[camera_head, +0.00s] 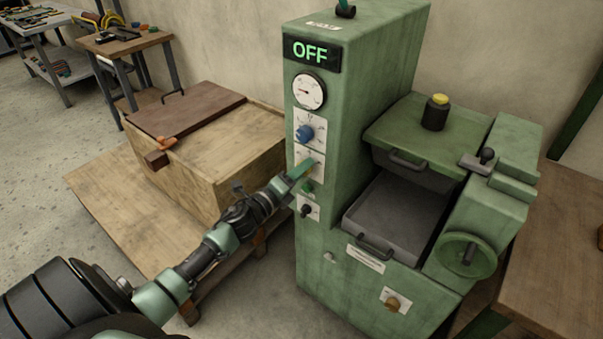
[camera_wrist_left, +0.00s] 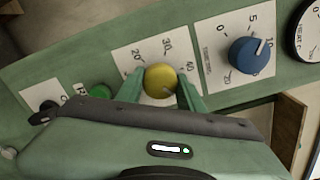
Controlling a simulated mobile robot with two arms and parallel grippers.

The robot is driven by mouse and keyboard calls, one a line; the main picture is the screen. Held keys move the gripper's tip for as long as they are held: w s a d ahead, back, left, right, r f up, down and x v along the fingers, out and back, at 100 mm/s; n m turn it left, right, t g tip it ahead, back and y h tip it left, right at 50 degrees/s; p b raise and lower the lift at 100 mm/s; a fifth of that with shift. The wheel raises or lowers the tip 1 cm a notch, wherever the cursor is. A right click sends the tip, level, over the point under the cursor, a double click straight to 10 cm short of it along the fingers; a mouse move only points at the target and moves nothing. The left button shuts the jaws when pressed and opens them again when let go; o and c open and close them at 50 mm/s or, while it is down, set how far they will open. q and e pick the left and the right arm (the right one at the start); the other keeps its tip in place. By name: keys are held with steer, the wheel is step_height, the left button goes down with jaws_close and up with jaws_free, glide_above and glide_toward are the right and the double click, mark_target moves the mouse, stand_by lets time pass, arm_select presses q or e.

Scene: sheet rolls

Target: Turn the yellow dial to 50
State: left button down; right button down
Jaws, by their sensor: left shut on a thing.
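The yellow dial (camera_wrist_left: 160,81) sits on a white scale plate on the front of the green machine (camera_head: 345,140). Around it I read the marks 20, 30 and 40; its pointer is not clear to me. My left gripper (camera_wrist_left: 160,88) is shut on the dial, one green finger on each side of it. In the head view the left gripper (camera_head: 307,166) reaches the panel below the blue dial and mostly hides the yellow one. My right gripper is in neither view.
The blue dial (camera_wrist_left: 249,56) is next to the yellow one, with a gauge (camera_head: 309,92) and a display reading OFF (camera_head: 311,52) above. A green button (camera_wrist_left: 101,91) and a black switch (camera_head: 306,210) are below. A wooden crate (camera_head: 200,150) stands left of the machine.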

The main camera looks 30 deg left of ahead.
arm_select(q)
steer(key=shift+f+m, duration=0.15)
steer(key=shift+m, duration=0.45)
steer(key=c, duration=0.9)
jaws_free()
steer(key=shift+s, duration=0.15)
steer(key=s+b, duration=0.1)
steer(key=s, duration=0.6)
steer(key=shift+s+a, duration=0.3)
